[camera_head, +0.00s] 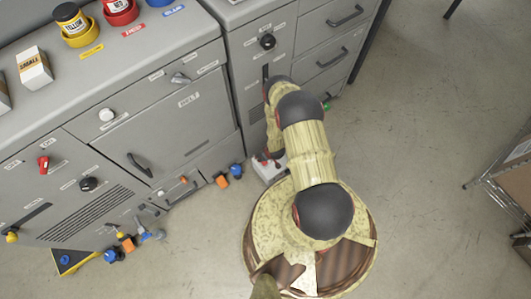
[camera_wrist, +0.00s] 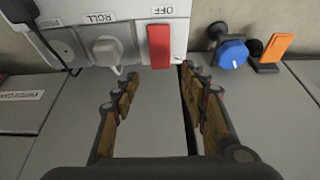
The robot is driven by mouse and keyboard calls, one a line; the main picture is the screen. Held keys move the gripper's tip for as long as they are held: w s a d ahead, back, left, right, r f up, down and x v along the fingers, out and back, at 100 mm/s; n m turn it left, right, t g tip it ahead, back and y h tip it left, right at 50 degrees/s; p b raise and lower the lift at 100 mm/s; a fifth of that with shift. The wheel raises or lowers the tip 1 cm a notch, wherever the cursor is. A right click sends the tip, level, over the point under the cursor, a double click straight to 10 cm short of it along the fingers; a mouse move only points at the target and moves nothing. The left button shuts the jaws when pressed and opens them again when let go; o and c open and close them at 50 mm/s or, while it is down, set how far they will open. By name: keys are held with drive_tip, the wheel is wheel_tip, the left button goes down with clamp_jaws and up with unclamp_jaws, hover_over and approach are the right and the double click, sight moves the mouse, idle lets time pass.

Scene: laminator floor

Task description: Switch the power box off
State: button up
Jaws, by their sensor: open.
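A white power box (camera_wrist: 130,22) stands at the top of the wrist view. It carries a red switch (camera_wrist: 159,46) beside a label reading OFF, which appears upside down. A grey plug or knob (camera_wrist: 107,50) sits under a label reading ROLL. My gripper (camera_wrist: 157,80) is open and empty. Its two fingers point toward the box, with the red switch ahead of the gap, nearer the right finger. Contact with the switch is not visible. In the head view, the white box (camera_head: 266,174) sits low by the cabinet, partly hidden by my arm.
Right of the box in the wrist view are a blue knob (camera_wrist: 231,53) and an orange switch (camera_wrist: 275,48). A black cable (camera_wrist: 50,45) hangs at the left. Grey cabinets (camera_head: 165,115) line the left of the head view. A rack (camera_head: 505,185) stands right; the floor between is clear.

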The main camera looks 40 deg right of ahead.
drive_tip(key=shift+v, duration=3)
